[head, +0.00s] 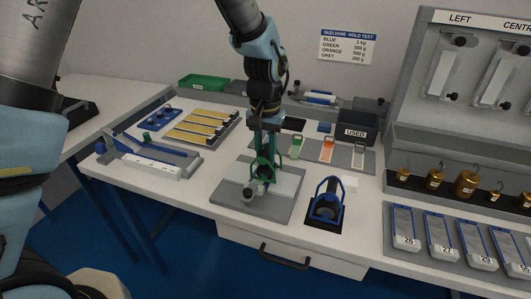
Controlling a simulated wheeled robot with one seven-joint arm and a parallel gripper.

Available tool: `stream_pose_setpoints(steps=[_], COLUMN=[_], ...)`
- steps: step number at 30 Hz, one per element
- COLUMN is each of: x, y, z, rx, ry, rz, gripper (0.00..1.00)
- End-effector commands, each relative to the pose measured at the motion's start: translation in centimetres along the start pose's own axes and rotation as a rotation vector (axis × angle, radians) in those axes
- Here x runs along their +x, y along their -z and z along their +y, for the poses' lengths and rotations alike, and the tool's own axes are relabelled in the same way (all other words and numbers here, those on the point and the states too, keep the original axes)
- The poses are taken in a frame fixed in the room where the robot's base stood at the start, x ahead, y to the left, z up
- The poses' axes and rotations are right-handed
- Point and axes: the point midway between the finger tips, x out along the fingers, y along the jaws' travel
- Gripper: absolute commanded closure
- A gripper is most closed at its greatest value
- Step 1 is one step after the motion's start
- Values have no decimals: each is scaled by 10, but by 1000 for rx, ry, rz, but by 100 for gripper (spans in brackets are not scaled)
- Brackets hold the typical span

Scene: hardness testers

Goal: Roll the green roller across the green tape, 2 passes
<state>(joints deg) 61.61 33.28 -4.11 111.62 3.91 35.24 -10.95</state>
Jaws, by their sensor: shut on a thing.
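The green roller (262,166), with a looped green frame, stands on a grey plate (275,214) near the front middle of the table. My gripper (266,146) points down from above and is shut on the roller's upper part. A pale panel (288,181) lies on the plate under and beside the roller. I cannot make out the green tape there; the roller and gripper cover part of the panel.
A blue-framed roller (327,200) stands on a dark pad just right of the plate. Cards with green (298,143) and orange (327,150) marks lie behind. A black "USED" bin (357,131) is behind right. Yellow strips (203,126) lie left; brass weights (466,184) stand right.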

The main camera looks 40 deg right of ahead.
Motion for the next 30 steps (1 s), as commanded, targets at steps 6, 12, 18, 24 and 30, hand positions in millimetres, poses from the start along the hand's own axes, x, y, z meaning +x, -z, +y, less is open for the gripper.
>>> stream_pose_setpoints(steps=[6,12,18,24,30], x=[-1,-2,-2,-2,-2], y=[-2,-6,-9,-10,-10], z=[0,0,1,1,1], rx=[0,0,0,0,0], ry=[0,0,0,0,0], rz=[2,1,2,2,2], gripper=[100,100,100,100,100])
